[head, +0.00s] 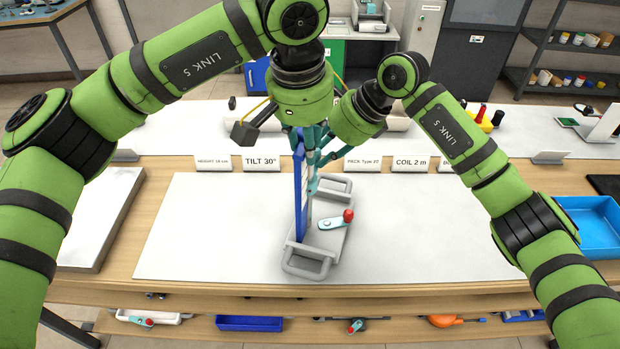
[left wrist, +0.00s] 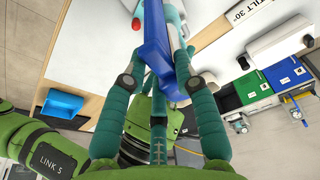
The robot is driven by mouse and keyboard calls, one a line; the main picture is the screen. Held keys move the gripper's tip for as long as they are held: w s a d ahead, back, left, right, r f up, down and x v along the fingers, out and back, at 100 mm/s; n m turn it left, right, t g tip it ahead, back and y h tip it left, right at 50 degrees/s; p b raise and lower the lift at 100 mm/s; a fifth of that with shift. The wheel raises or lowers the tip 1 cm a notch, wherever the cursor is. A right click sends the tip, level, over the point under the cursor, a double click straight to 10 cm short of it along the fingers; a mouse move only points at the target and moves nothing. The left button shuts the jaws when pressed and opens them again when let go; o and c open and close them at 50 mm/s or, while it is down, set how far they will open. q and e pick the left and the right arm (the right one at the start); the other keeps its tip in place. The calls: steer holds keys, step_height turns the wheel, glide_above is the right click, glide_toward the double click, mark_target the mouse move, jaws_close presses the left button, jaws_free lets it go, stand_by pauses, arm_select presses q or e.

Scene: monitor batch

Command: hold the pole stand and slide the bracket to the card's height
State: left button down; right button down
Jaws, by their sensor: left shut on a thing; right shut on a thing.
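The pole stand has a grey base (head: 322,262) with a loop handle at each end, standing on the white mat. A tall blue upright (head: 300,195) rises from it and also shows in the left wrist view (left wrist: 158,62). My left gripper (head: 303,134) comes down from above and is shut at the top of the upright, its fingers on either side. My right gripper (head: 316,160) reaches in from the right and is shut close against the pole. The bracket is mostly hidden by the teal fingers. The height card (head: 213,162) stands behind on the left.
A teal lever with a red knob (head: 348,215) sits at the base. More cards stand along the back, including tilt (head: 262,162) and coil (head: 411,163). A blue tray (head: 592,228) is at the right and a grey slab (head: 98,220) at the left. The mat's sides are clear.

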steer(key=shift+w+d+r, duration=0.1)
steer(key=shift+w+r, duration=0.1)
steer(key=shift+r, duration=0.2)
steer(key=c, duration=0.9)
jaws_free()
steer(key=shift+s, duration=0.1)
steer(key=v, duration=1.2)
